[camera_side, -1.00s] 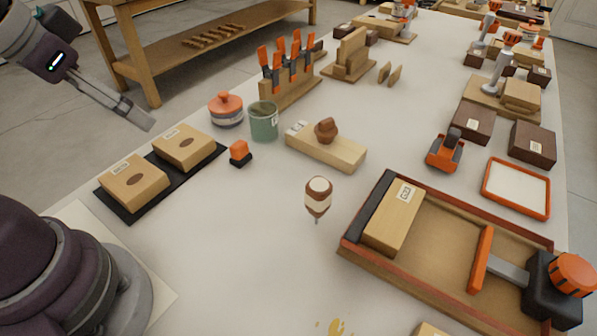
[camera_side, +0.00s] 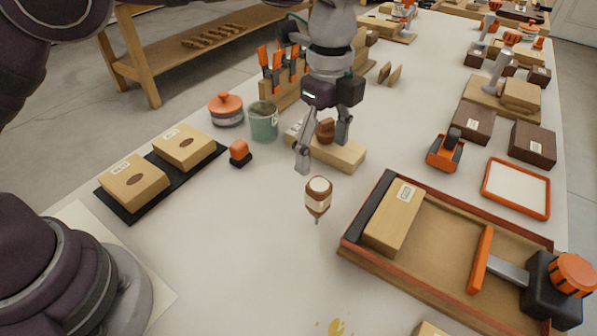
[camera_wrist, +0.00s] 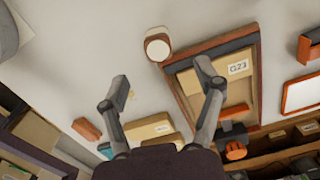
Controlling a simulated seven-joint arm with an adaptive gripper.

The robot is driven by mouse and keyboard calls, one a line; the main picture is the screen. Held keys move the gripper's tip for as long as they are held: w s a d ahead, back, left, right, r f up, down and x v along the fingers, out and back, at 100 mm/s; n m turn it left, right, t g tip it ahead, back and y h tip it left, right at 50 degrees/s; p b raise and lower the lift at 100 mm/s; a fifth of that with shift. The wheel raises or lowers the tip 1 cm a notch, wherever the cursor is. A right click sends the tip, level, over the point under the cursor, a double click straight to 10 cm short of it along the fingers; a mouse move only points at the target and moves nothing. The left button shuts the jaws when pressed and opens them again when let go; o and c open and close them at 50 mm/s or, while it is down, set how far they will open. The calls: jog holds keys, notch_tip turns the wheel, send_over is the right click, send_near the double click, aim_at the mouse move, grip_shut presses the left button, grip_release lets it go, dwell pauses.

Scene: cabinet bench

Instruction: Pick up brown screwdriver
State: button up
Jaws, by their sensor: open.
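The brown screwdriver (camera_side: 318,197) has a brown handle with a cream band and pale top. In the side view it stands upright, tip down, on the pale bench left of the wooden tray (camera_side: 352,257). My gripper (camera_side: 323,147) is open and empty. It hangs behind and above the screwdriver in that view, in front of the block with a brown knob. In the wrist view the screwdriver (camera_wrist: 158,44) is beyond the open fingertips (camera_wrist: 163,80), near the top edge, and the fingers do not touch it.
A block with a brown knob (camera_side: 345,155) lies behind the gripper. A green cup (camera_side: 264,124) and a small orange-topped item (camera_side: 239,153) stand to the left. The bench left of the screwdriver is clear.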

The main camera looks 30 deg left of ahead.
aim_at(319, 184)
notch_tip(319, 184, down, 10)
jog(key=shift+s+r, duration=0.15)
jog(key=shift+r, duration=0.05)
grip_shut()
dwell(0.4)
jog(key=shift+r, duration=0.15)
